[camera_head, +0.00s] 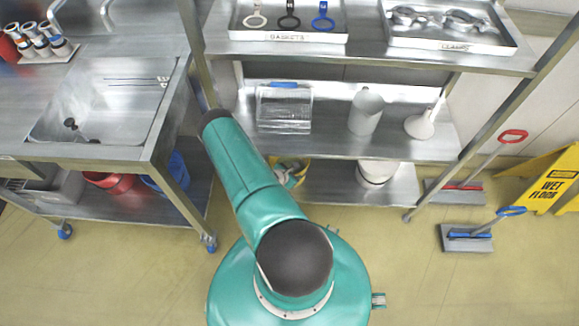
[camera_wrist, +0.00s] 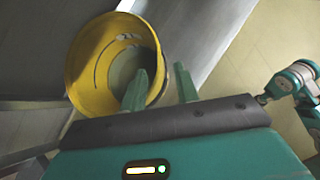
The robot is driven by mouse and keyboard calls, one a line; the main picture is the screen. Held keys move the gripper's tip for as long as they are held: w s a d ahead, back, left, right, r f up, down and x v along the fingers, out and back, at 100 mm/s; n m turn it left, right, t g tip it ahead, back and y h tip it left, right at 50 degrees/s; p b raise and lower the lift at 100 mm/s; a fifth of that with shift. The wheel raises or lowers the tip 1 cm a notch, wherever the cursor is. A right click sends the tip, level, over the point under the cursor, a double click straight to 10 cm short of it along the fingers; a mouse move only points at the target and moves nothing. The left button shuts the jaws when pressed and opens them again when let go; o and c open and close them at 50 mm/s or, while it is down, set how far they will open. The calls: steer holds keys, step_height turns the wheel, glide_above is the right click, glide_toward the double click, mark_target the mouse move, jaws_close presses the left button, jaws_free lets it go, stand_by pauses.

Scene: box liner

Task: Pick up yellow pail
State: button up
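The yellow pail (camera_wrist: 82,62) shows in the wrist view at upper left, its open mouth facing the camera. My gripper (camera_wrist: 160,88) is open, with its two green fingers apart. The left finger overlaps the pail's mouth and the right finger is outside the rim, so the pail's right wall appears between them. I cannot tell whether either finger touches it. In the head view only a small part of the pail (camera_head: 302,169) shows beside my arm on the lower shelf; my arm hides the rest.
A white container (camera_head: 376,172) stands right of the pail on the lower shelf (camera_head: 335,190). The middle shelf (camera_head: 335,140) is above, holding a clear bin (camera_head: 284,110), a cylinder (camera_head: 366,110) and a funnel (camera_head: 422,124). A sink table (camera_head: 100,100) stands left. Floor at right is partly clear.

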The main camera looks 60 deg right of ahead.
steer(key=x, duration=0.5)
steer(key=shift+d, duration=0.5)
jaws_close()
stand_by(0.9)
steer(key=shift+w+r, duration=0.1)
